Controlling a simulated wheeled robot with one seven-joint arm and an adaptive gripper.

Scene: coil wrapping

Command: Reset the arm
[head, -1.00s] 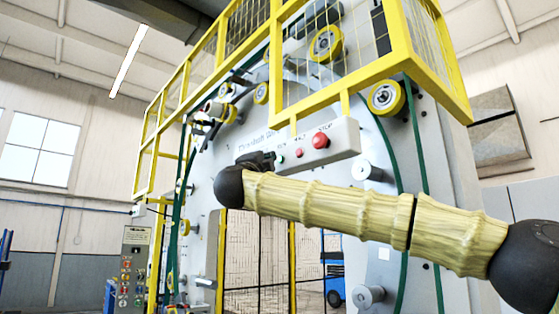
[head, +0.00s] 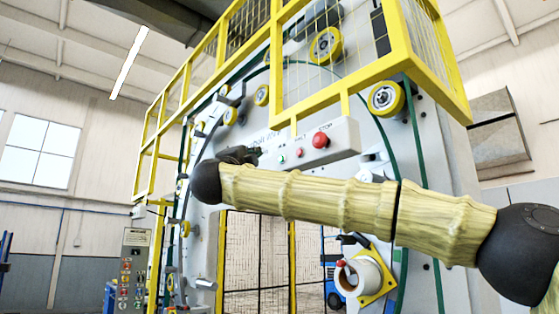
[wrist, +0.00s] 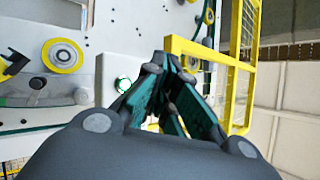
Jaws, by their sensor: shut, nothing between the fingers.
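My gripper (wrist: 166,64) reaches up the middle of the wrist view, its dark fingers with teal inner faces drawn together and empty. In the head view part of my gripper (head: 240,155) shows as a small dark shape behind my arm, just left of the button box. The grey button box (head: 330,143) hangs on the machine front, with a green button (head: 282,159) and a red stop button (head: 320,140). The green button also shows lit in the wrist view (wrist: 124,84), left of the fingers and apart from them.
The large grey wrapping machine (head: 375,105) fills the centre, with yellow guard cages (head: 410,70) above and right of my arm. A white spool on a yellow plate (head: 362,276) sits below my arm. A separate control panel (head: 133,268) stands at lower left.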

